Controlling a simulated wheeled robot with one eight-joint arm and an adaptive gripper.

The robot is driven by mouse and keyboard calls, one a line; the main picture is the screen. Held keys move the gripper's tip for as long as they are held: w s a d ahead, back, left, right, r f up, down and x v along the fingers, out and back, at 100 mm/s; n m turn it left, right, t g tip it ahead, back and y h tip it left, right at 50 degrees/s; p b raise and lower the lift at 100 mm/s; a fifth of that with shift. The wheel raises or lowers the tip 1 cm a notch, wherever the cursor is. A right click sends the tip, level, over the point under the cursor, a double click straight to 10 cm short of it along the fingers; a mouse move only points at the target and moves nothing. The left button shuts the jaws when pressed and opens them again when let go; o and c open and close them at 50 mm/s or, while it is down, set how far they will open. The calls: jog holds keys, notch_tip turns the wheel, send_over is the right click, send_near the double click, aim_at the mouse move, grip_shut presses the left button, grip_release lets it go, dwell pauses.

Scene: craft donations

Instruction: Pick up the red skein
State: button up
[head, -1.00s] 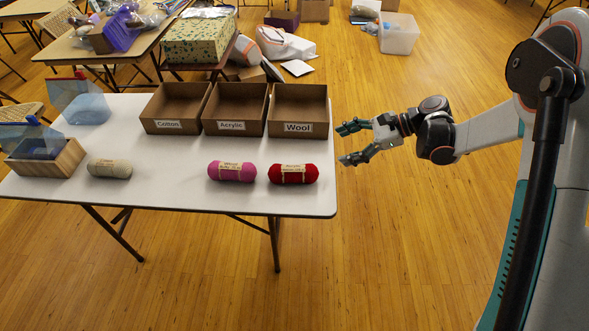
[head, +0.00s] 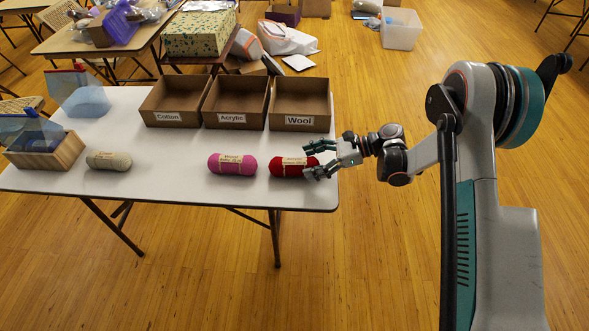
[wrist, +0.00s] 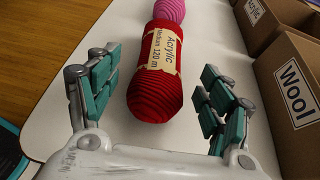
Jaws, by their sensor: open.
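The red skein (head: 283,168) lies on the white table near its right end, with a paper label around its middle. In the wrist view the red skein (wrist: 154,97) lies between and ahead of my open fingers, and its label reads "Acrylic" and "Medium 120 m". My gripper (head: 314,160) is at the skein's right end, its fingers on either side of that end. In the wrist view my gripper (wrist: 158,95) is open and empty, with clear gaps to the skein on both sides. In the head view the fingers cover part of the skein's right end.
A pink skein (head: 232,164) lies just left of the red one, and a beige skein (head: 108,161) further left. Open boxes labelled Cotton (head: 176,118), Acrylic (head: 232,119) and Wool (head: 300,121) stand behind. A wooden box (head: 45,155) is at the left end.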

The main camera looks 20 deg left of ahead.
aim_at(294, 166)
jog(key=b+x, duration=0.2)
jog(key=x, duration=0.3)
jog(key=shift+f+b, duration=0.1)
jog(key=shift+b, duration=0.2)
jog(key=shift+a, duration=0.35)
jog(key=c, duration=1.2)
